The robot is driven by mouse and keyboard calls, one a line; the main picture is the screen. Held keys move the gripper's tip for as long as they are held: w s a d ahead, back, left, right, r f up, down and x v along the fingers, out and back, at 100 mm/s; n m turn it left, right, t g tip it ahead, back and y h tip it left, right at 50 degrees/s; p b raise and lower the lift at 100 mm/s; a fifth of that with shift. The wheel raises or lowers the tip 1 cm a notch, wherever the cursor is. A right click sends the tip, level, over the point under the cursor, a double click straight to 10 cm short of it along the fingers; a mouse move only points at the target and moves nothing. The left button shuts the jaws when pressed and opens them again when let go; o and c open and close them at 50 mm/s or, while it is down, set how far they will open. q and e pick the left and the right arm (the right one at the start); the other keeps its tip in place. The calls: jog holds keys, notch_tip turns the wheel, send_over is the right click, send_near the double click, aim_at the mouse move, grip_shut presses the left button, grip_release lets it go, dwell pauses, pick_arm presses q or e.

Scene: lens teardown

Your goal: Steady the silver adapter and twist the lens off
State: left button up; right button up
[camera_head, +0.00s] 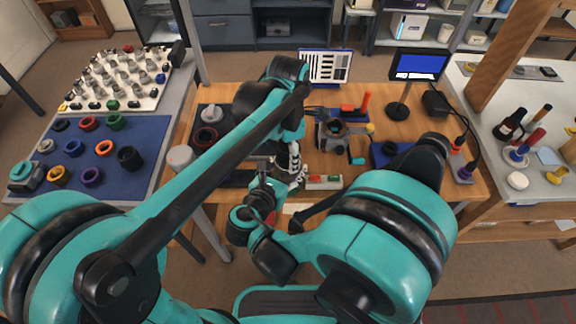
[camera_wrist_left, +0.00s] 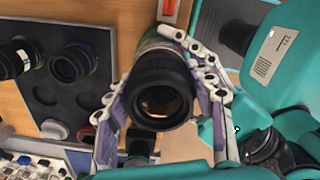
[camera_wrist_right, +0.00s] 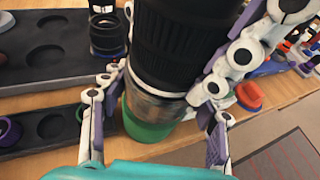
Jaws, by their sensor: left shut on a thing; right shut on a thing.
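The lens (camera_wrist_left: 160,92) is a thick black barrel, its open end facing the camera in the left wrist view. My left gripper (camera_wrist_left: 163,85) is shut around it, one finger on each side; its white fingers also show in the head view (camera_head: 293,160). The silver adapter (camera_wrist_right: 155,100) is a narrow metallic band below the black lens (camera_wrist_right: 175,50) in the right wrist view, with a green part (camera_wrist_right: 150,128) under it. My right gripper (camera_wrist_right: 157,105) is shut around the adapter, fingers on both sides. In the head view, lens and adapter are mostly hidden by my arms.
A dark tray (camera_wrist_left: 100,105) with round recesses holds other lens parts. A blue mat (camera_head: 105,165) with coloured rings lies at the left. A small monitor (camera_head: 418,66) and a dark clamp fixture (camera_head: 335,135) stand on the wooden bench.

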pick_arm(q)
jog(key=shift+r, duration=1.05)
jog(key=shift+r, duration=2.4)
pick_arm(e)
jog(key=o, duration=1.6)
